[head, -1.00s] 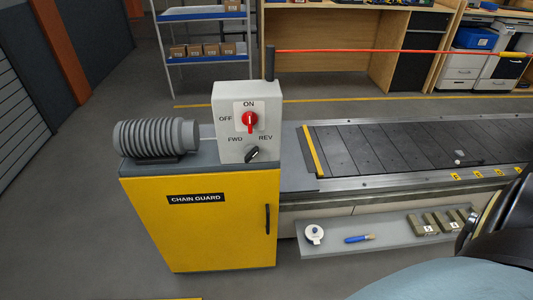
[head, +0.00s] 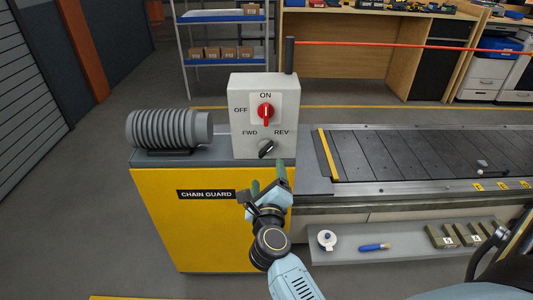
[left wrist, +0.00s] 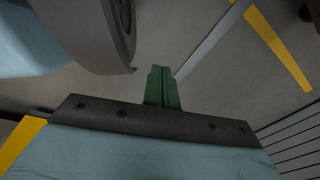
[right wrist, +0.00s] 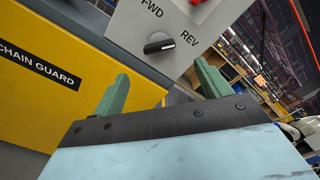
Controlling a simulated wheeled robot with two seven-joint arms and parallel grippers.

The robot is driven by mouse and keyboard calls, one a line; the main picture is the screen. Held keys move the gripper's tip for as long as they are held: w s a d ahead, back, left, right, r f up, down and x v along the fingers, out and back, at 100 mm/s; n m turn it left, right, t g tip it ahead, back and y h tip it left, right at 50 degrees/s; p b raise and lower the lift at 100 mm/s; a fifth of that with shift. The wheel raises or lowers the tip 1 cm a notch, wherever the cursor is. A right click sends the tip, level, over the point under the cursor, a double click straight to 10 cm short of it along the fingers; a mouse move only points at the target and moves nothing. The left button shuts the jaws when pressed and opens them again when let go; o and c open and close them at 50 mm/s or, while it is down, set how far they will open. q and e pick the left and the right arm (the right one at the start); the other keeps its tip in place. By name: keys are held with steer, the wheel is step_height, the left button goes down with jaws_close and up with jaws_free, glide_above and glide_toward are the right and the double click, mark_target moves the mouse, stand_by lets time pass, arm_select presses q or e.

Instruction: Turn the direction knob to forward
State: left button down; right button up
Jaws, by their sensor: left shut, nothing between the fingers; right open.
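The direction knob (head: 266,149) is a black knob with a white mark, low on the grey control box (head: 249,120), between the FWD and REV labels. In the right wrist view the knob (right wrist: 159,46) has its white-marked end toward REV. My right gripper (head: 268,178) is open and empty, just below the knob and in front of the box. Its green fingers show either side of the knob in the right wrist view and appear apart from it. My left gripper (left wrist: 162,88) is shut and empty over the floor, outside the head view.
A red switch (head: 265,112) sits above the knob. The yellow chain guard cabinet (head: 170,225) carries the box and a ribbed grey motor (head: 168,130). The slat conveyor (head: 420,152) runs to the right. A shelf (head: 350,243) below it holds small items.

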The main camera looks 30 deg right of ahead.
mark_target(267, 153)
steer(key=b+x, duration=0.1)
steer(key=x, duration=0.8)
steer(key=shift+w+d, duration=0.1)
steer(key=shift+w, duration=0.25)
steer(key=shift+w+d, duration=0.3)
steer(key=shift+w, duration=0.15)
arm_select(q)
steer(key=shift+t, duration=0.3)
steer(key=w, duration=0.1)
steer(key=w+r, duration=0.1)
steer(key=w, duration=0.2)
steer(key=shift+d+r, duration=0.2)
steer(key=shift+d, duration=0.1)
arm_select(e)
steer(key=c, duration=1)
arm_select(q)
steer(key=shift+r, duration=0.1)
